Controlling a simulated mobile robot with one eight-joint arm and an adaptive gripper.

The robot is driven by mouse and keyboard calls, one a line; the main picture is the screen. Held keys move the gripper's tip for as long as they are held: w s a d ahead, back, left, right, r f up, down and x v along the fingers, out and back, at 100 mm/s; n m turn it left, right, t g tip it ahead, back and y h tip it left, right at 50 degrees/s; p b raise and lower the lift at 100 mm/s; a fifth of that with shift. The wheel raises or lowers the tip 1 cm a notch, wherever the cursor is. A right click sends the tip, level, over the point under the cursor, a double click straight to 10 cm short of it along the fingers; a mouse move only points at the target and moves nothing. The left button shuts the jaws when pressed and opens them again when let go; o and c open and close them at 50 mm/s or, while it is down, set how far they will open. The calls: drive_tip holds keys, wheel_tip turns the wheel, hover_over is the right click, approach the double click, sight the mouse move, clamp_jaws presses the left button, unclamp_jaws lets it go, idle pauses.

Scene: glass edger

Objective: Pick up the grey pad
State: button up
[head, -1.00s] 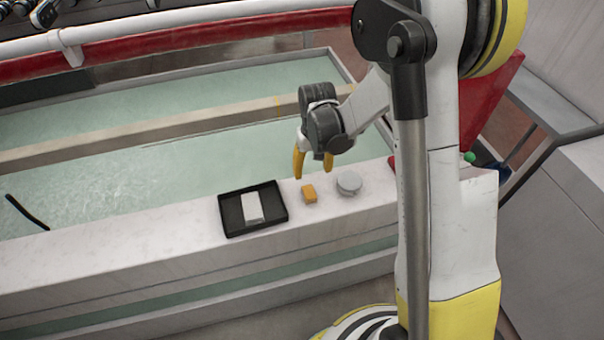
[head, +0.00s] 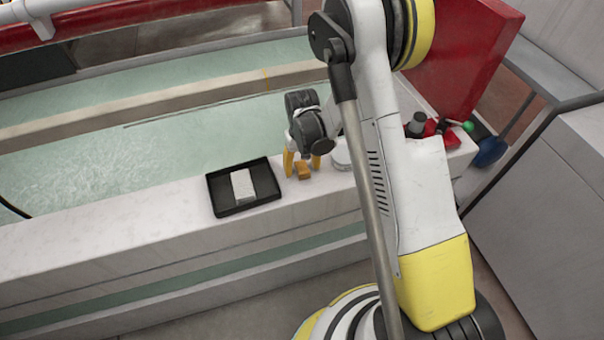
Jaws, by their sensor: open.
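My gripper (head: 302,167) points down with its yellow fingers apart, low at the ledge. A small orange block (head: 304,172) shows between or just in front of the fingers; I cannot tell if they touch it. A pale grey rectangular pad (head: 243,186) lies in a black tray (head: 214,197), left of my gripper and clear of it. A round pale grey disc (head: 340,158) sits right of the fingers, partly hidden by my arm. Either pale thing could be called a grey pad.
The white ledge (head: 120,230) runs along a water-filled trough (head: 90,160). A red panel (head: 465,60) and small items, including a green knob (head: 468,127), stand at the right. The ledge left of the tray is clear.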

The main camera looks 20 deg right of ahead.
sight(304, 167)
drive_tip(key=shift+f, duration=0.2)
drive_tip(key=c, duration=1)
drive_tip(key=shift+r+p, duration=0.4)
drive_tip(key=shift+r, duration=0.05)
drive_tip(key=r, duration=0.1)
drive_tip(key=r+p, duration=0.2)
drive_tip(key=r, duration=0.1)
drive_tip(key=shift+s+d, duration=0.15)
drive_tip(key=shift+d, duration=0.1)
drive_tip(key=s+d+r+p, duration=0.4)
drive_tip(key=s+d+r, duration=0.15)
drive_tip(key=d, duration=0.35)
drive_tip(key=a+r, duration=0.6)
drive_tip(key=s+a+r, duration=0.1)
drive_tip(key=a+r, duration=0.2)
drive_tip(key=r, duration=0.1)
drive_tip(key=shift+a, duration=0.25)
